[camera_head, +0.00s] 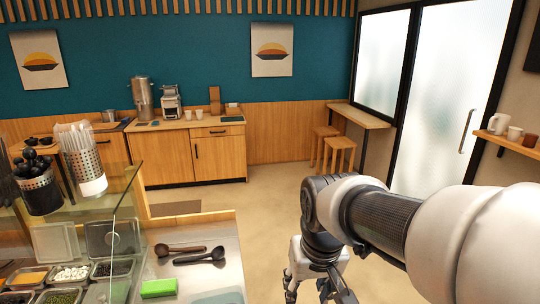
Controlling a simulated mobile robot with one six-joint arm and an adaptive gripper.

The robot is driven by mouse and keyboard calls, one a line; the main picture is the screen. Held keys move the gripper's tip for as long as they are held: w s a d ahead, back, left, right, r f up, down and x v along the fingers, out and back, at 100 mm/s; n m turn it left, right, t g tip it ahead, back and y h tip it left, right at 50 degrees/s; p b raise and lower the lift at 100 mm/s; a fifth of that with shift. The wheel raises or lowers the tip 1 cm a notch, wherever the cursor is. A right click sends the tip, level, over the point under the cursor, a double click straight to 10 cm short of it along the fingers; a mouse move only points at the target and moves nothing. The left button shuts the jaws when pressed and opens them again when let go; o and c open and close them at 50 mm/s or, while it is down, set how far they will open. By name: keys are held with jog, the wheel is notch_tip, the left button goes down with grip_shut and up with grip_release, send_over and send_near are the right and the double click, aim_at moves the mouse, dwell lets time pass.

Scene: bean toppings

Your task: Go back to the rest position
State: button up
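My gripper (310,290) hangs at the bottom edge, right of the counter, over the floor. Its dark finger links stand apart, but the picture edge cuts off the tips, so I cannot tell whether it is open or shut. I see nothing held in the part that shows. My arm is bent and comes in from the lower right.
Open floor (255,195) lies beyond.

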jog(key=s+d+f+t+b, duration=0.1)
jog(key=s+d+f+b, duration=0.2)
jog(key=s, duration=0.5)
jog(key=s+d+f+m+b, duration=0.1)
jog(key=s+d+f+b, duration=0.2)
jog(key=s, duration=0.5)
jog(key=shift+s+d+t, duration=0.3)
jog(key=shift+d+t, duration=0.1)
jog(key=shift+d, duration=0.05)
